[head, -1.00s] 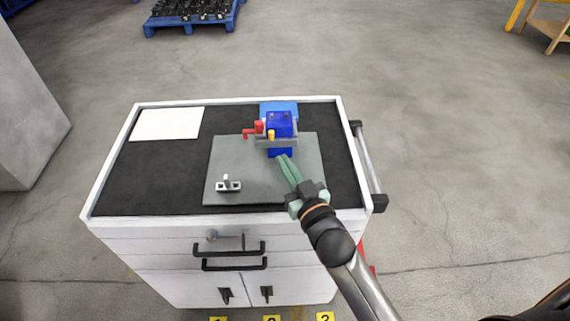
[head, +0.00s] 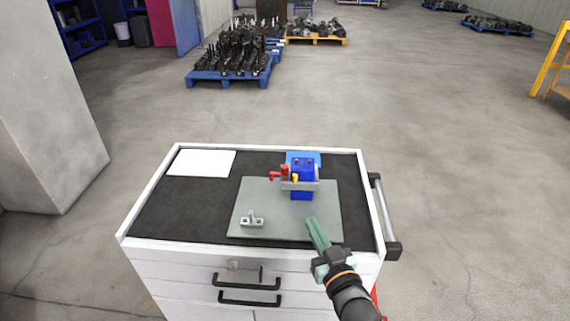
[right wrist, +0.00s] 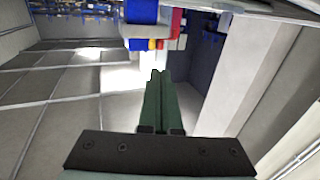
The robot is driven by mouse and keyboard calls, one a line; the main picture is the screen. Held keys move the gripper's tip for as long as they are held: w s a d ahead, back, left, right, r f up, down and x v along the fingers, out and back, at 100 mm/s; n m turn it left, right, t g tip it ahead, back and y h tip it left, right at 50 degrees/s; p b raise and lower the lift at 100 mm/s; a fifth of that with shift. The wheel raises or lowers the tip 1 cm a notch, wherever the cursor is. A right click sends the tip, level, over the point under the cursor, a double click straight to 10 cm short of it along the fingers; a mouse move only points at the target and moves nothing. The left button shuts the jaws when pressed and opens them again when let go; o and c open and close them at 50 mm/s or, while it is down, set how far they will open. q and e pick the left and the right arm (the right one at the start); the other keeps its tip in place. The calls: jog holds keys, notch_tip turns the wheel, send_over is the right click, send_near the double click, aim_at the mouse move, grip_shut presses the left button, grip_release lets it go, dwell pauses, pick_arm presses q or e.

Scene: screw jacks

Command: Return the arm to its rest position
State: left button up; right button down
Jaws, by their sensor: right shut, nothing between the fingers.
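My right gripper (head: 315,228) is over the front right part of the grey plate on the cart, apart from the jack. Its green fingers are together and empty; they also show in the right wrist view (right wrist: 157,85). The blue screw jack (head: 302,181), with a red handle and a yellow part, stands upright at the back right of the plate. It shows partly at the top of the right wrist view (right wrist: 142,25). A small metal bracket (head: 252,219) sits on the front left of the plate. My left gripper is not in view.
The white cart (head: 150,215) has a black top with a raised rim and a side handle (head: 382,215). The grey plate (head: 268,195) and a white sheet (head: 201,163) lie on it. Loaded pallets (head: 230,77) stand far behind. The floor right of the cart is clear.

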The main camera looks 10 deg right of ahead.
jog(key=s+d+f+g, duration=0.1)
jog(key=s+f+g, duration=0.7)
jog(key=s+f, duration=1.4)
jog(key=shift+n+g, duration=0.3)
jog(key=shift+g, duration=0.1)
dwell(0.9)
